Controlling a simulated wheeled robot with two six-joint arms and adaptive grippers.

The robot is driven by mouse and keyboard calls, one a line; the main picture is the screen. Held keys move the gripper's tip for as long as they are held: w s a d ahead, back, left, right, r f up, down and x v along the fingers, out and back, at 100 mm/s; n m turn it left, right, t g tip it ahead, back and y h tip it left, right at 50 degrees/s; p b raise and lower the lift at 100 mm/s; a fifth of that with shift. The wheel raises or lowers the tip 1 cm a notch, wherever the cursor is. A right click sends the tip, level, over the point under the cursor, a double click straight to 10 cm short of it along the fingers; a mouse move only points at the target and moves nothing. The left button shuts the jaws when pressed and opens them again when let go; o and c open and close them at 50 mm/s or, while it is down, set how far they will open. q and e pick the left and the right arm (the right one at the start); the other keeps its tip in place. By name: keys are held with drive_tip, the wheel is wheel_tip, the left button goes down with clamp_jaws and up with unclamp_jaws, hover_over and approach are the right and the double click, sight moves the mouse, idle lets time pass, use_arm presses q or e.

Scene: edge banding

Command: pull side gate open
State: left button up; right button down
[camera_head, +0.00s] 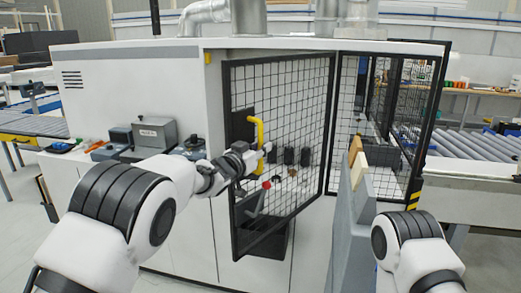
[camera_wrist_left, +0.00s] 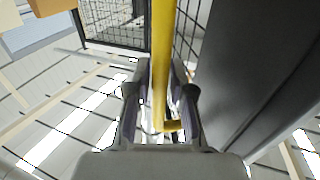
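The side gate (camera_head: 300,110) is a black-framed wire-mesh panel on the white machine (camera_head: 135,90). Its left edge stands out from the machine front toward me, so it is partly open, with its right edge by the corner. The yellow handle (camera_head: 259,142) is an upright bar near the gate's left edge. My left gripper (camera_head: 256,158) is at the handle's lower part. In the left wrist view the handle (camera_wrist_left: 162,50) runs between the fingers of my left gripper (camera_wrist_left: 161,85), which look closed around it. My right gripper is not in view; only my right arm shows.
Behind the gate are small dark parts inside the machine (camera_head: 290,156). A grey panel with wooden boards (camera_head: 353,205) stands right of the gate, near my right arm. Roller conveyors lie at left (camera_head: 40,124) and right (camera_head: 470,146). A grey box (camera_head: 155,133) sits on the machine's ledge.

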use_arm(q)
drive_tip(key=shift+o, duration=0.4)
drive_tip(key=shift+d, duration=0.2)
drive_tip(key=shift+a, duration=0.1)
drive_tip(key=shift+s+a+f, duration=0.1)
drive_tip(key=shift+s+a, duration=0.05)
drive_tip(key=v, duration=1.1)
drive_tip(key=shift+s, duration=0.3)
